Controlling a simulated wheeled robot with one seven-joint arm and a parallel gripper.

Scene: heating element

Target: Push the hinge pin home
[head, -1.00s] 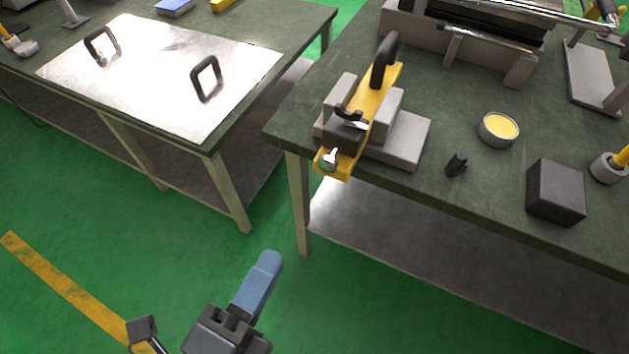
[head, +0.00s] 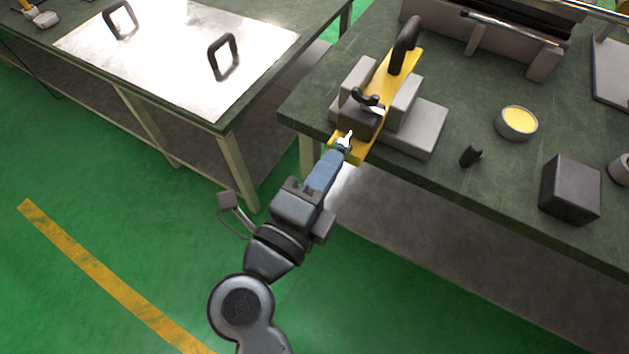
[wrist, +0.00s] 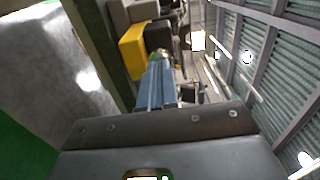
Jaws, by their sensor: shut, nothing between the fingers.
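A yellow bar (head: 396,72) with a black handle (head: 405,42) lies in a grey block fixture (head: 417,128) near the bench's front corner. A shiny metal pin head (head: 346,139) shows at the bar's near end, with a dark block and black lever (head: 368,99) behind it. My gripper (head: 336,156) is shut and empty, its blue fingers together and pointing at the pin head. The fingertips are at or very near the pin; I cannot tell if they touch. In the wrist view the fingers (wrist: 158,72) reach beside the yellow bar end (wrist: 132,52); the pin is mostly hidden.
A dark block (head: 570,190), a small black piece (head: 471,155) and a round tin with yellow contents (head: 517,122) stand to the right on the bench. A metal plate with two black handles (head: 180,55) lies on the left bench. Green floor is open between and in front.

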